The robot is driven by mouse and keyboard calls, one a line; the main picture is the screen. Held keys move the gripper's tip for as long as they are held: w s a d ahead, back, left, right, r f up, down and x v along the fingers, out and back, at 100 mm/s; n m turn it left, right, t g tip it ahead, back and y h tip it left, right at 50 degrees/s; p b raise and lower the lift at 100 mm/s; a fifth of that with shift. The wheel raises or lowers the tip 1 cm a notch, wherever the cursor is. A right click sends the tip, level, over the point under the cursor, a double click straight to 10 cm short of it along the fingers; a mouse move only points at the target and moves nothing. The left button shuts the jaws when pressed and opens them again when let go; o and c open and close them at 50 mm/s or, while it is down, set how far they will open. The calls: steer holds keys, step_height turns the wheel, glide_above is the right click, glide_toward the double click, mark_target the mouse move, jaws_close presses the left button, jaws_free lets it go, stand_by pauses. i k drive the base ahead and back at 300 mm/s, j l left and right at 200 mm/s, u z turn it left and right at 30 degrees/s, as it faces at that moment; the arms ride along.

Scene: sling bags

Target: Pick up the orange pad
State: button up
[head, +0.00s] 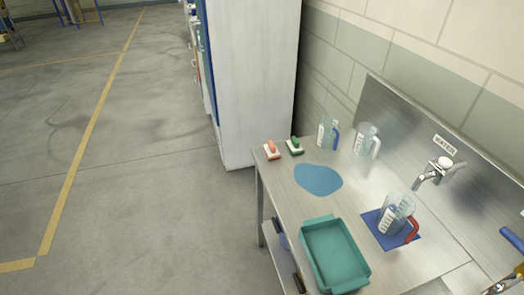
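The orange pad (271,149) sits at the far left corner of the steel counter (285,185). It has an orange upper part on a pale base. A similar green pad (295,146) lies just to its right, with a small gap between them. Both rest on the counter top.
Two clear jugs (327,134) (366,140) stand behind the pads. A flat blue patch (318,180) lies in front. A teal tray (309,259), a red-handled jug (395,214) on a blue mat (376,232) and a tap (437,170) are nearer. A tall cabinet (252,80) stands beyond.

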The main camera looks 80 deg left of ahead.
mark_target(271, 150)
steer(key=u, duration=2.8)
steer(key=i+j+z, duration=0.15)
steer(key=z, duration=0.25)
steer(key=i+j+z, duration=0.25)
steer(key=z, duration=0.15)
steer(key=i+j+z, duration=0.4)
steer(key=j+z, duration=0.25)
steer(key=z, duration=0.15)
steer(key=i+j, duration=0.15)
steer(key=j, duration=0.25)
steer(key=i+j, duration=0.1)
steer(key=j, duration=0.35)
steer(key=i+j+z, duration=0.1)
steer(key=j, duration=0.3)
steer(key=i+j, duration=0.15)
steer(key=j, duration=0.3)
steer(key=i+j, duration=0.1)
steer(key=j, duration=0.3)
steer(key=z, duration=0.05)
